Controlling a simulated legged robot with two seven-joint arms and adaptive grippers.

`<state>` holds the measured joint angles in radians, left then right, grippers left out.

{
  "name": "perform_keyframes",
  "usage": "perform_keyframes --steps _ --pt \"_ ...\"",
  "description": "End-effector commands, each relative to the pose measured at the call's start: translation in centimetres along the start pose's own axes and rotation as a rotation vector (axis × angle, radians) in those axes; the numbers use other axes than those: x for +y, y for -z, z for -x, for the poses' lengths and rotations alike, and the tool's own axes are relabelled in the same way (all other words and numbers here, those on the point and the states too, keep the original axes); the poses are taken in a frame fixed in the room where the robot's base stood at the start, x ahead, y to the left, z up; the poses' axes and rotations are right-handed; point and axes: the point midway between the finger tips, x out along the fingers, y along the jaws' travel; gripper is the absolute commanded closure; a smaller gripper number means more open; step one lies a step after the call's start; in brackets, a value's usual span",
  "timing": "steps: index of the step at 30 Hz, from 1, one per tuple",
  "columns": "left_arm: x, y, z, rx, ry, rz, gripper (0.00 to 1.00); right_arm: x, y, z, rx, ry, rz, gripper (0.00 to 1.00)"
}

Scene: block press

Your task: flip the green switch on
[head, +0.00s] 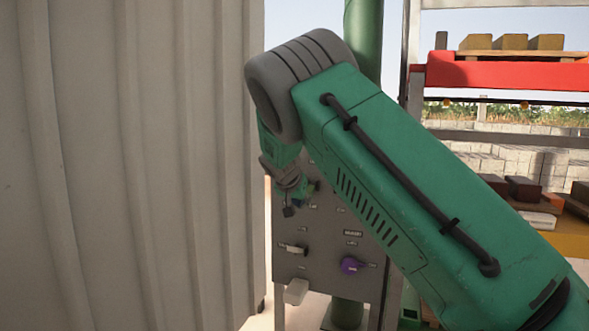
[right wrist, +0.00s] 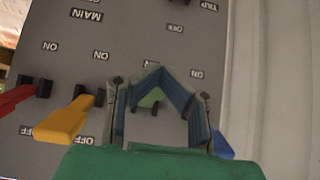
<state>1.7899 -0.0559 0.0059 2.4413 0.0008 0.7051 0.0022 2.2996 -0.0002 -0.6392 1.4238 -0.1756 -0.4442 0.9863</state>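The green switch (right wrist: 151,98) shows in the right wrist view as a small green piece above a dark mount, seen through the gap between my right fingers. The rest of it is hidden by the gripper. My right gripper (right wrist: 157,68) has its fingertips drawn together over the panel (right wrist: 70,60), with no clear grip on the switch. Whether it touches the switch, and which way the switch points, I cannot tell. In the head view, my right gripper (head: 296,200) is small, at the upper part of the panel (head: 322,225). My left gripper is not in view.
Beside the green switch are a yellow lever (right wrist: 64,119), a red lever (right wrist: 18,98) and a partly hidden blue one (right wrist: 224,146). A purple knob (head: 350,265) sits lower on the panel. A corrugated wall (head: 130,160) stands close at left; shelves (head: 500,72) stand at right.

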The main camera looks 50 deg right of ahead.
Motion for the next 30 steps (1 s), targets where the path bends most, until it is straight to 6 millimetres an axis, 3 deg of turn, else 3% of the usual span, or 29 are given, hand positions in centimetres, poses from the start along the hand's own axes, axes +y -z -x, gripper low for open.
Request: perform_keyframes --steps 1,9,21,30 --pt "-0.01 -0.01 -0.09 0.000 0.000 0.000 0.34 0.66 2.38 0.14 0.048 0.002 -0.008 1.00" --pt "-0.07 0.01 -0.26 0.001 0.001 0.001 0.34 -0.03 1.95 1.10 0.062 0.005 -0.007 1.00" --pt "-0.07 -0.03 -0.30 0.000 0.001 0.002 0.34 0.07 1.82 0.24 0.057 0.002 -0.007 1.00" --pt "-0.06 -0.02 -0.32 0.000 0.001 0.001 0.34 0.02 1.51 1.03 0.060 -0.001 -0.007 1.00"
